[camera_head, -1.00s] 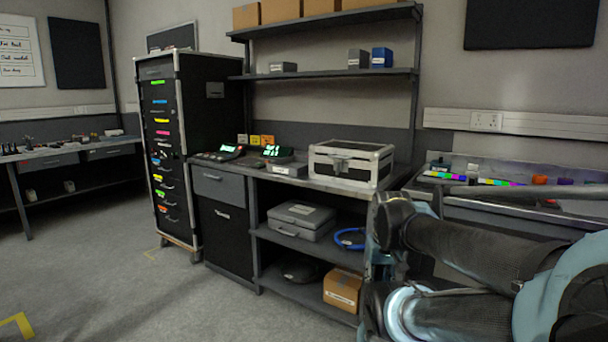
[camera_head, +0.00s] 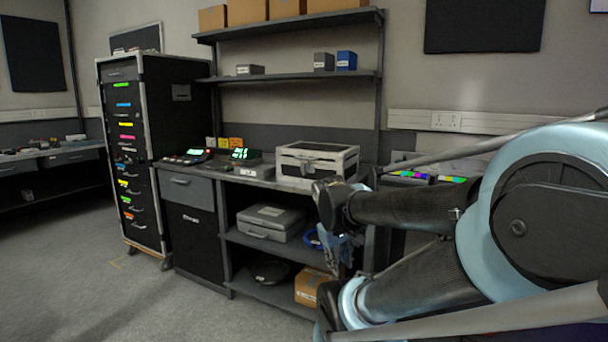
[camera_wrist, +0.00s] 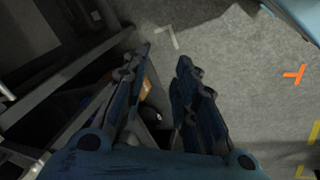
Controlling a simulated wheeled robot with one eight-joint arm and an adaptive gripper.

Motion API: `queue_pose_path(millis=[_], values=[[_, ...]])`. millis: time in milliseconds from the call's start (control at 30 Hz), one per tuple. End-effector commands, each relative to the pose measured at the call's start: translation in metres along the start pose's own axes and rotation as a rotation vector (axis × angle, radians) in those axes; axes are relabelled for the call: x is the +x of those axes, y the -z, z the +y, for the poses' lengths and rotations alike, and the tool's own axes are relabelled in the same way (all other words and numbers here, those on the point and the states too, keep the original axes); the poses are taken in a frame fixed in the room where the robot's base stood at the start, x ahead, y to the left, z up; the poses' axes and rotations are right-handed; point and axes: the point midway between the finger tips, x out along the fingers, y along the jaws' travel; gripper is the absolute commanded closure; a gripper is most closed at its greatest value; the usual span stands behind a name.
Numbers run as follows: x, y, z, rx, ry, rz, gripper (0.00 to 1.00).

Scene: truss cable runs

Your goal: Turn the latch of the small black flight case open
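The small black flight case (camera_head: 317,146), with silver metal edges, stands shut on the bench top right of centre in the head view. Its latch (camera_head: 306,168) is a small dark patch on the front face; its position is too small to tell. My gripper (camera_wrist: 166,52) shows in the wrist view with its two blue fingers apart and nothing between them, pointing at the grey floor. In the head view my arm is to the right of the case and lower, and the gripper, partly hidden beside the bench, is below the case and apart from it.
The bench (camera_head: 262,182) has lit devices (camera_head: 243,154) left of the case. A grey case (camera_head: 270,222) and a cardboard box (camera_head: 310,287) sit on the shelves below. A tall black drawer case (camera_head: 128,160) stands left. The floor in front (camera_head: 170,310) is clear.

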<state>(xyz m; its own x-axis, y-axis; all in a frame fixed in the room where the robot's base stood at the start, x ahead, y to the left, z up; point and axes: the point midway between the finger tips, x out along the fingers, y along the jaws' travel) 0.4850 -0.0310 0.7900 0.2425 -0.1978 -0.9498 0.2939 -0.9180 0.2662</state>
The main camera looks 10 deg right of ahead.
Motion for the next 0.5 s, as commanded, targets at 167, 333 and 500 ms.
queue_pose_path(millis=[167,333,500], values=[[-0.007,0.045,0.037,-0.258,-0.157,-0.005,0.73],[-0.013,0.091,0.066,-0.502,-0.307,-0.029,0.73],[-0.02,0.142,0.087,-0.742,-0.46,-0.069,0.73]])
